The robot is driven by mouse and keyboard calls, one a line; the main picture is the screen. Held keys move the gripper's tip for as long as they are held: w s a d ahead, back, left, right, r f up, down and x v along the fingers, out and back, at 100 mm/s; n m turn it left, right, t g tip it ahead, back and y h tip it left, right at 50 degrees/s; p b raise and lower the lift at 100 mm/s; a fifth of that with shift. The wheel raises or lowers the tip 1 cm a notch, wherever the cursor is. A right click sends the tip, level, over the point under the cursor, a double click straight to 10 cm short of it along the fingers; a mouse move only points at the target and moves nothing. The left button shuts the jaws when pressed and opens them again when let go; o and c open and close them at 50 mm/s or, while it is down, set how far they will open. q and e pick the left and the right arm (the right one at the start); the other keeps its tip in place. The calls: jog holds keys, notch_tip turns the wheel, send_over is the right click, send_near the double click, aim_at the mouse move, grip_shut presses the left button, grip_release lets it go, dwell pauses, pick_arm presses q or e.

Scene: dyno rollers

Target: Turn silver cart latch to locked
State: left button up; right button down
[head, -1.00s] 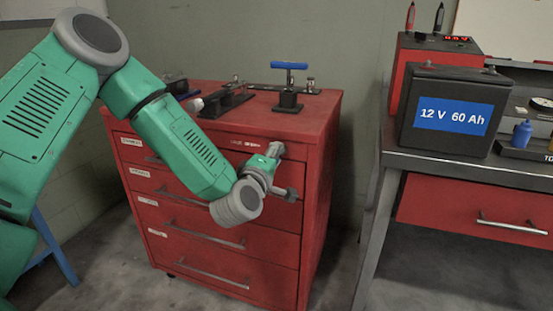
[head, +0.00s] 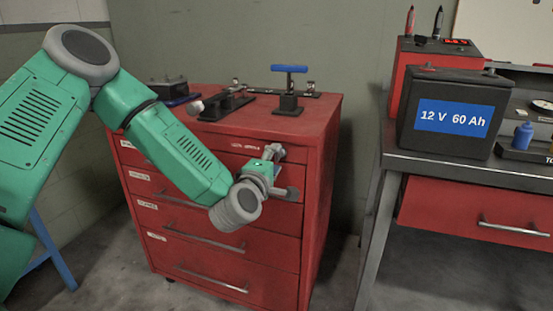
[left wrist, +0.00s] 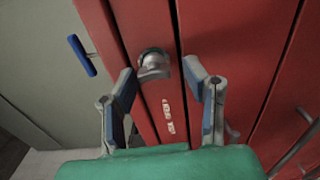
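The silver cart latch (left wrist: 153,64) is a small rounded metal knob on the red cart front, above a white printed label, in the left wrist view. My left gripper (left wrist: 160,72) is open, with one finger on each side of the latch. The fingertips look apart from it, though the exact depth is hard to tell. In the head view my left gripper (head: 281,172) is at the upper right of the cart's front, by the top drawer. There I cannot clearly tell the latch from the grey fingers. My right gripper is not in view.
The red drawer cart (head: 318,165) carries a blue-handled tool (head: 289,69) and black clamp-like fixtures (head: 225,106) on top. A workbench (head: 420,166) with a black battery (head: 449,112) stands at the right. Bare floor shows between cart and bench.

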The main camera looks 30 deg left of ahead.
pick_arm(q)
jog(key=shift+a, duration=0.1)
jog(key=v, duration=1.2)
jog(key=shift+a+f, duration=0.2)
jog(key=s+d+f+m+g+h+p, duration=0.2)
jog(key=s+d+f+m+g+h, duration=0.15)
jog(key=f+m, duration=0.35)
jog(key=s+d+f+m+g+h+p, duration=0.1)
jog(key=s+d+f+m+g+h, duration=0.25)
jog(key=f, duration=0.55)
jog(key=s+f+m+g+y+p, duration=0.1)
jog(key=s+f+m+g, duration=0.3)
jog(key=s, duration=0.5)
jog(key=s+f+m+g+y+p, duration=0.1)
jog(key=s+f+m+g, duration=0.4)
jog(key=s, duration=0.5)
jog(key=shift+s+f+m+g+y+p, duration=0.3)
jog(key=shift+f+m+p, duration=0.45)
jog(key=shift+f+m, duration=0.15)
